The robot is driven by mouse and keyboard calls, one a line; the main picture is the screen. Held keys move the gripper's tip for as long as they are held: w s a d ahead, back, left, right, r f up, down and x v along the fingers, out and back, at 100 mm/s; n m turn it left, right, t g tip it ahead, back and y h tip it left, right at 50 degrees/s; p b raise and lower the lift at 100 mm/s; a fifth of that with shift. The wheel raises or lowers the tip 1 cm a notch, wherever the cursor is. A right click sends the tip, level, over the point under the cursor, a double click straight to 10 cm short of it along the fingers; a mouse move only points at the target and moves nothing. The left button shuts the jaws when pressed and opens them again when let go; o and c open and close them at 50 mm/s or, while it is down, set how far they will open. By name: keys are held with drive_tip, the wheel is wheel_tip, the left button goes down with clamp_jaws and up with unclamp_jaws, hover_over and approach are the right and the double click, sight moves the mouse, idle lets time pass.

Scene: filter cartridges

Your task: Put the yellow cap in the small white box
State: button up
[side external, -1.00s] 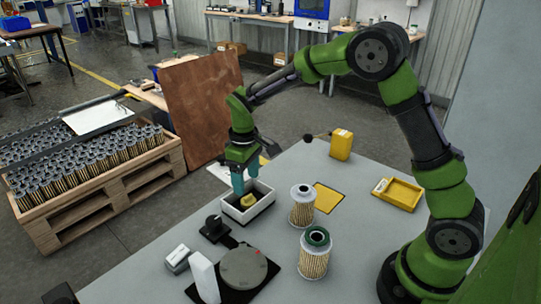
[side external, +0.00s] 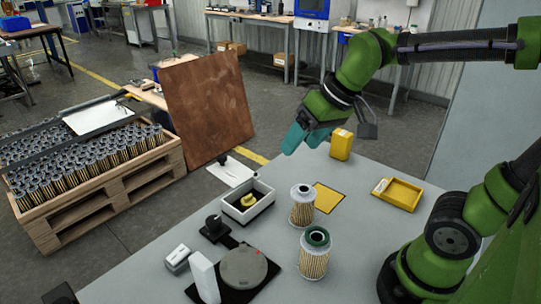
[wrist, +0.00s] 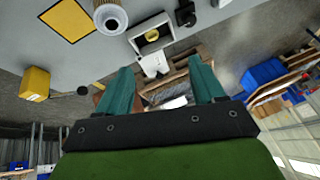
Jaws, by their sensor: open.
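The yellow cap (side external: 248,200) lies inside the small white box (side external: 263,209) on the grey table. In the wrist view the cap (wrist: 152,35) also shows within the white box (wrist: 138,46). My gripper (side external: 293,139) is raised above the back of the table, to the upper right of the box and well apart from it. Its teal fingers (wrist: 160,82) are spread with nothing between them in the wrist view.
Two filter cartridges (side external: 302,206) (side external: 314,254) stand right of the box. A yellow container (side external: 341,144), yellow tray (side external: 398,193) and yellow square (side external: 327,198) are on the table. A round grey device (side external: 243,267) and white block (side external: 205,279) stand in front. A pallet of cartridges (side external: 90,190) is at left.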

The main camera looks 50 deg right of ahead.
drive_tip(key=shift+m+t, duration=0.9)
drive_tip(key=s, duration=0.5)
drive_tip(key=shift+s+f, duration=0.3)
drive_tip(key=shift+f, duration=0.1)
